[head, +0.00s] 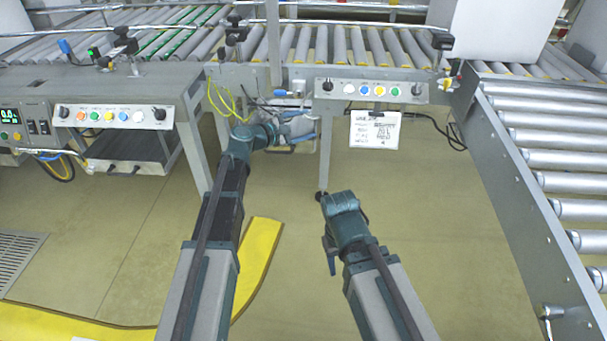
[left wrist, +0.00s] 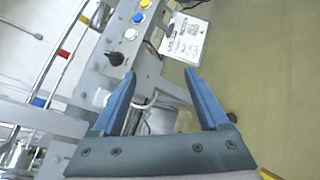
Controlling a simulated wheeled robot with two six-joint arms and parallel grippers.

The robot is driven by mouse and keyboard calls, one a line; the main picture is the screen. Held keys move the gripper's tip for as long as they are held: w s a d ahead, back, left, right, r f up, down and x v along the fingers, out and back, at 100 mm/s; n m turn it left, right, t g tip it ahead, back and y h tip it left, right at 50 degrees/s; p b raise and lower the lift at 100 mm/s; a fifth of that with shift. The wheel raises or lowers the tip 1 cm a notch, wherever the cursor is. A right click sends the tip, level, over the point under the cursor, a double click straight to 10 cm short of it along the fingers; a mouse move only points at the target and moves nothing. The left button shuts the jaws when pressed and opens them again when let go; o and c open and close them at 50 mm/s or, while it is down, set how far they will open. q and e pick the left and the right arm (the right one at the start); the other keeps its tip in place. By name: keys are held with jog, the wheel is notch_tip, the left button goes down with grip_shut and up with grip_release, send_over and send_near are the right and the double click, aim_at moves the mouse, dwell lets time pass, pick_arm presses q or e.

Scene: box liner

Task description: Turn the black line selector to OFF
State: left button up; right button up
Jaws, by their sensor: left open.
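Black rotary knobs sit at both ends of the right control panel: a left knob (head: 327,86) and a right knob (head: 416,90). Their labels are too small to read, so I cannot tell which is the line selector. The left knob also shows in the left wrist view (left wrist: 115,58), just beyond and left of the fingertips. My left gripper (head: 304,127) is open and empty, below and left of this panel; its blue fingers (left wrist: 160,74) are apart from the knob. My right gripper (head: 326,240) hangs low over the floor; its jaws are not clear.
The right panel (head: 371,91) also carries white, yellow and blue buttons, with a paper sign (head: 375,130) hanging below. A left panel (head: 112,115) has its own black knobs and coloured buttons. Roller conveyors (head: 570,180) stand behind and right.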

pick_arm(q)
jog(key=s+f+m+g+y, duration=0.3)
jog(key=s+f+m+g, duration=0.2)
jog(key=s+f+m, duration=0.4)
jog(key=shift+s+d+p, duration=0.35)
jog(key=shift+s, duration=1.1)
jog(key=shift+f, duration=0.1)
jog(key=s+d+m+g+y+p, duration=0.3)
jog(key=s+m+g+y+p, duration=0.25)
jog(key=s, duration=0.85)
jog(key=s+a+r+m+g+y+p, duration=0.1)
jog(key=s+a+m+y+p, duration=0.1)
jog(key=s+m, duration=0.25)
jog(key=s+a+r+m+y+p, duration=0.2)
jog(key=s+m+p, duration=0.1)
jog(key=s, duration=0.3)
notch_tip(320, 180, up, 36)
jog(key=p, duration=3.6)
jog(key=shift+w+d+r+n, duration=0.2)
jog(key=shift+w+d+n, duration=0.05)
jog(key=shift+w+n, duration=0.1)
